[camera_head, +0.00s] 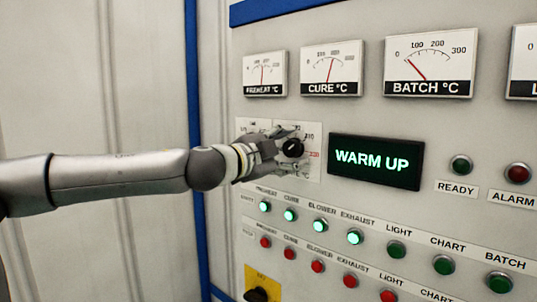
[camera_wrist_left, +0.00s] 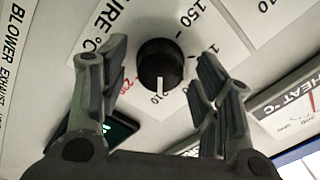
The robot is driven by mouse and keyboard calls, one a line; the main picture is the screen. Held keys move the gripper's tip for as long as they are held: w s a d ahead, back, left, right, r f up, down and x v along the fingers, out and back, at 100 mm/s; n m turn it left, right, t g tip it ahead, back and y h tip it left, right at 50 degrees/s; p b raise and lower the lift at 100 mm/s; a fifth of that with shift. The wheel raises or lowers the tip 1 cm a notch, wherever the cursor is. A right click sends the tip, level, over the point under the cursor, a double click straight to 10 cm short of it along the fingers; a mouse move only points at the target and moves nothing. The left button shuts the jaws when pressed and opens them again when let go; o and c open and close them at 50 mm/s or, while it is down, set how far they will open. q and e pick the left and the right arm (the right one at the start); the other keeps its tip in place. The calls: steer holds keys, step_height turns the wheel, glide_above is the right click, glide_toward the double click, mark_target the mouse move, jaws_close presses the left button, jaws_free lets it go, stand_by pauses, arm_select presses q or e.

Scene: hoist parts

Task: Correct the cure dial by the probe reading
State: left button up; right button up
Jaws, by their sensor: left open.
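The cure dial is a round black knob with a white pointer line. It shows in the head view (camera_head: 292,148), partly covered by my left gripper (camera_head: 277,150), and in the left wrist view (camera_wrist_left: 160,62). There its pointer aims at the printed 210; a red mark sits beside that. My left gripper is open, with one finger on each side of the knob; contact cannot be told. The cure gauge (camera_head: 331,65) has a red needle near upright. The batch gauge (camera_head: 430,62) has its needle leaning left, near the low end.
A lit display (camera_head: 376,161) reads WARM UP, right of the dial. Below run rows of green lamps (camera_head: 320,225) and red buttons (camera_head: 317,266). The preheat gauge (camera_head: 264,73) is above. A black switch on a yellow plate (camera_head: 262,276) sits at the bottom.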

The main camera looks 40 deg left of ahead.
arm_select(q)
steer(key=s, duration=1.1)
steer(key=shift+s+a, duration=0.25)
steer(key=shift+a, duration=0.2)
stand_by(0.8)
